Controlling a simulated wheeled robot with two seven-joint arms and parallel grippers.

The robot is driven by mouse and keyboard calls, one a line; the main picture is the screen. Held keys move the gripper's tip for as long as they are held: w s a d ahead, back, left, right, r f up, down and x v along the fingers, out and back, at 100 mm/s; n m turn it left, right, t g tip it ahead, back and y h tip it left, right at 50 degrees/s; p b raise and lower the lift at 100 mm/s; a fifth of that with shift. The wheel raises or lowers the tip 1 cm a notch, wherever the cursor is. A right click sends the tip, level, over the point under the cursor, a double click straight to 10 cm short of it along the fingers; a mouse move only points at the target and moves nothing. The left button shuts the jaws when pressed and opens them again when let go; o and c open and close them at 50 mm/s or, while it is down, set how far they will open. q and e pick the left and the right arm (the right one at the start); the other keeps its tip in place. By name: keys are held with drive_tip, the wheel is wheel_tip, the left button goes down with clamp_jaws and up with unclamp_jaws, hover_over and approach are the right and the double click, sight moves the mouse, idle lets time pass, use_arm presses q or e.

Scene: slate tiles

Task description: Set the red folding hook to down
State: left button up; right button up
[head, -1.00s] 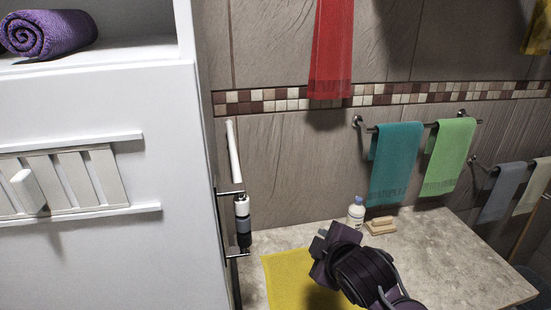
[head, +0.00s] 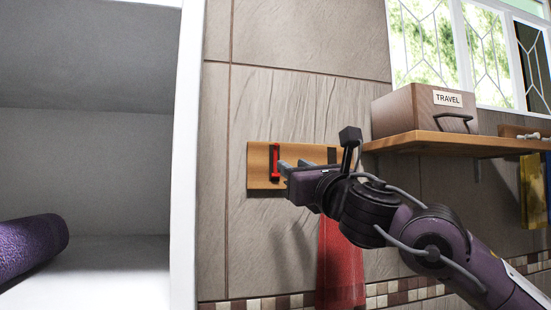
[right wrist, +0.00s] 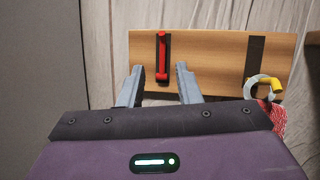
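The red folding hook (head: 275,162) is on a dark plate near the left end of a wooden board (head: 258,158) on the tiled wall. Its red bar stands vertical along the plate, with a wider lower end. The right wrist view shows the hook (right wrist: 162,56) just beyond the fingertips. My right gripper (head: 284,167) is in front of the board, close to the hook's right side in the head view. In the right wrist view its two fingers (right wrist: 160,77) are apart with nothing between them, the hook's lower end lying beyond the gap. My left gripper is out of view.
A yellow hook (right wrist: 277,86) with a grey ring is at the board's right, by a hanging red towel (head: 341,265). A wooden shelf (head: 450,143) with a TRAVEL box (head: 405,112) is to the right. A white cabinet's edge (head: 186,160) stands left.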

sight(277, 146)
drive_tip(key=shift+n, duration=0.3)
drive_tip(key=p+x, duration=0.1)
drive_tip(key=x, duration=0.1)
drive_tip(key=r+p+x, duration=0.1)
drive_tip(key=p+x, duration=0.1)
drive_tip(key=x, duration=0.1)
drive_tip(key=p+x, duration=0.2)
drive_tip(key=shift+r, duration=0.5)
drive_tip(key=shift+d, duration=0.1)
drive_tip(key=shift+c, duration=0.4)
clamp_jaws()
